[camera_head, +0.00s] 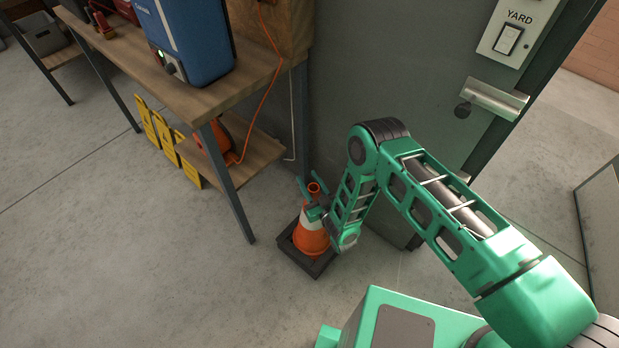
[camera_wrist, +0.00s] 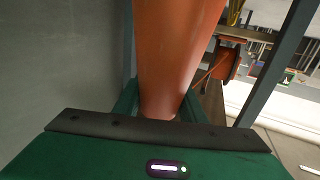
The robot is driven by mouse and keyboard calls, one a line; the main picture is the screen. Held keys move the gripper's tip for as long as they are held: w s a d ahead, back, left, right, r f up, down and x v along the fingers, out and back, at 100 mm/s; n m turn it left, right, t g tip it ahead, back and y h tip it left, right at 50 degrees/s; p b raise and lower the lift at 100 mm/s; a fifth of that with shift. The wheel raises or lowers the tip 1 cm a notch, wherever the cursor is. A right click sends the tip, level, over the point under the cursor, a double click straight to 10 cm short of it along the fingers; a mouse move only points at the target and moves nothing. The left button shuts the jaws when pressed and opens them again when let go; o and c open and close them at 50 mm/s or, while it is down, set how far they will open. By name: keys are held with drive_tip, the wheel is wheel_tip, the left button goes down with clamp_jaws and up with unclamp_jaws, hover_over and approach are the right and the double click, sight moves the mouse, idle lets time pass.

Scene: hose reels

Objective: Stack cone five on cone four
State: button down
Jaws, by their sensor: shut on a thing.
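One orange cone shape with a white band and a dark square base (camera_head: 309,243) stands on the concrete floor, left of the grey door. My gripper (camera_head: 311,190) is at its narrow top, shut on the orange cone. In the wrist view the orange cone (camera_wrist: 172,45) fills the middle between my green fingers. I see no numbers, so I cannot tell cone four from cone five, nor whether more than one cone is nested here. My forearm and gripper hide part of the cone's right side.
A wooden workbench (camera_head: 190,92) with a blue box (camera_head: 190,38) stands close on the left; its metal leg (camera_head: 232,185) is near the cone. Yellow panels (camera_head: 165,135) lean under it. The grey door (camera_head: 400,80) is behind. Floor at lower left is clear.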

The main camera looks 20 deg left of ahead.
sight(311, 189)
drive_tip(key=shift+f, duration=1.55)
drive_tip(key=shift+f, duration=0.15)
drive_tip(key=c, duration=1)
unclamp_jaws()
drive_tip(key=shift+c, duration=0.2)
drive_tip(key=shift+s+f, duration=0.1)
drive_tip(key=v, duration=1)
drive_tip(key=shift+s+d, duration=0.2)
drive_tip(key=shift+d, duration=0.05)
